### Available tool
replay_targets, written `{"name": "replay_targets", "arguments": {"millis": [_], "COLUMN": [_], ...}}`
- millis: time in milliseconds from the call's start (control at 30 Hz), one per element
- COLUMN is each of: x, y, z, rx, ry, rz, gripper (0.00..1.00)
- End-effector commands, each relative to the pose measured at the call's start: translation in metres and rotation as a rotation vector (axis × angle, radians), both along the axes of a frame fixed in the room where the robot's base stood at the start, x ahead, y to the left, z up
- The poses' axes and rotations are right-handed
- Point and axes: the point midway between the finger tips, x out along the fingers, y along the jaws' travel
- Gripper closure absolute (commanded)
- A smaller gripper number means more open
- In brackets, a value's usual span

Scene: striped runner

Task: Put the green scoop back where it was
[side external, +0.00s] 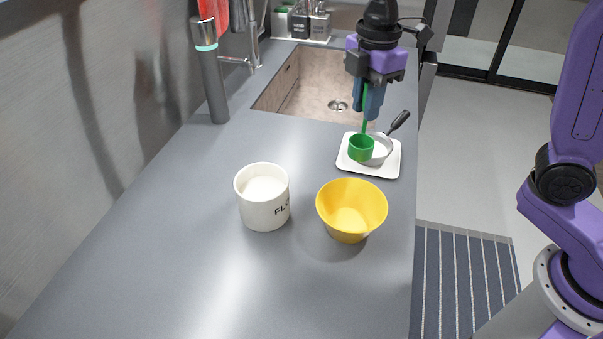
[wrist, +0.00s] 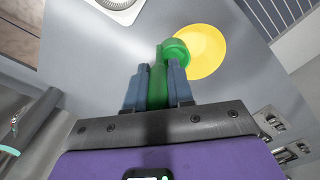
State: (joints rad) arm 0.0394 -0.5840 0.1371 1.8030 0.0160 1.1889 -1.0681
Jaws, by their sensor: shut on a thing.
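My gripper (side external: 369,108) points down and is shut on the upright handle of the green scoop (side external: 361,148). The scoop's cup hangs below the fingers. In the side view the cup overlaps the white tray (side external: 352,167), but in the wrist view the scoop (wrist: 176,52) appears apart from the tray (wrist: 137,14), partly in front of the yellow bowl (wrist: 208,52). It seems to be held above the counter; its exact height is unclear. A white canister with dark lettering (side external: 263,207) stands left of the yellow bowl (side external: 350,220). It holds white contents.
A small round strainer or pan with a dark handle (side external: 399,121) rests on the tray. The front left counter is clear. The counter's right edge is close to tray and bowl.

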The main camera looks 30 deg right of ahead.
Motion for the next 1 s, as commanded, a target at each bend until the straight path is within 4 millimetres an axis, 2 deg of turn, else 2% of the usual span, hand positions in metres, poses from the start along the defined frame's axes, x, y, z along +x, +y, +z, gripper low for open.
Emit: {"name": "replay_targets", "arguments": {"millis": [67, 167, 667, 800, 1000], "x": [-0.005, -0.002, 0.075, 0.093, 0.112], "y": [0.003, 0.007, 0.039, 0.046, 0.055], "z": [0.001, -0.002, -0.040, -0.063, -0.086], "rx": [0.000, -0.001, -0.002, -0.003, -0.001], "ry": [0.002, 0.005, 0.007, 0.009, 0.006], "rz": [-0.021, -0.034, -0.036, -0.035, -0.035], "gripper": [1.00, 1.00, 1.00, 1.00, 1.00]}}
